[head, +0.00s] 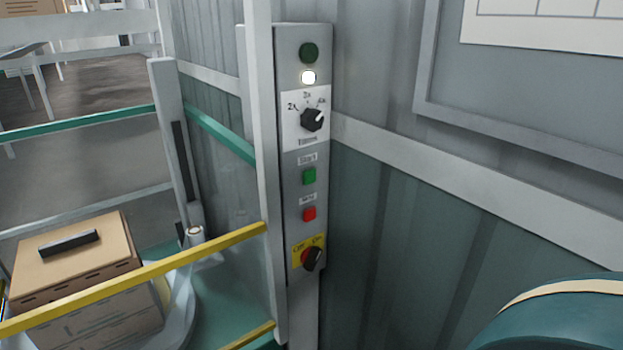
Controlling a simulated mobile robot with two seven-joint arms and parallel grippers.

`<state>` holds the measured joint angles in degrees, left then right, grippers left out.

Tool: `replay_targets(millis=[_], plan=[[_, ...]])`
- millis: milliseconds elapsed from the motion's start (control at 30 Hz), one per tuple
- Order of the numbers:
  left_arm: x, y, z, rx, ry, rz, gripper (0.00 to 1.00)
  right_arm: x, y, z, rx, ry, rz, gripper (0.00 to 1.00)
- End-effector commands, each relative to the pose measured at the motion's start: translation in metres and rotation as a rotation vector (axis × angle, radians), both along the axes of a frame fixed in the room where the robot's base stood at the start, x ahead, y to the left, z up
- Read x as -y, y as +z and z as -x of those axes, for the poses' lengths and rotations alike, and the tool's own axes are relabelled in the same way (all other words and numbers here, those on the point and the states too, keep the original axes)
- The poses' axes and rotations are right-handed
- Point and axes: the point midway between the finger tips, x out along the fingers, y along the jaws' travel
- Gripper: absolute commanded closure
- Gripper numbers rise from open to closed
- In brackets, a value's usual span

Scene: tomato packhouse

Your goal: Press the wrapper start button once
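The wrapper control panel (290,150) is a tall grey box on a post in the middle of the head view. Higher up are a dark green round lamp (309,53), a lit white lamp (308,77) and a black selector knob (312,119). A red and black rotary switch (311,258) on a yellow plate is at the bottom. Neither gripper shows in the head view, and nothing covers the start button.
A yellow rail (140,287) runs from the lower left to the panel post. Behind it, stacked cardboard boxes (75,255) stand on a round turntable (180,308). A grey wall (470,150) is at the right. A teal rounded part, probably my arm, fills the lower right corner.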

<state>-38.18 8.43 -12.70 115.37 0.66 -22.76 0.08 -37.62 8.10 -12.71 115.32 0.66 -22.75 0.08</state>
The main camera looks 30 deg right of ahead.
Motion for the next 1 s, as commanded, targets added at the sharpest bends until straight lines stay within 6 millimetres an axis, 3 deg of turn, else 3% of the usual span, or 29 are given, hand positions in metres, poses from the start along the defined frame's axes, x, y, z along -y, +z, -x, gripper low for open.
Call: replay_targets(millis=[367, 1000], plan=[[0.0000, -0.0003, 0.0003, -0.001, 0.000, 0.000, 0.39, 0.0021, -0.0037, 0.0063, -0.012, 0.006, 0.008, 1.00], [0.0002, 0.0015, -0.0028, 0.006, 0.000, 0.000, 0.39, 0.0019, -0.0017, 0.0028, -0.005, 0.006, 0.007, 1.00]])
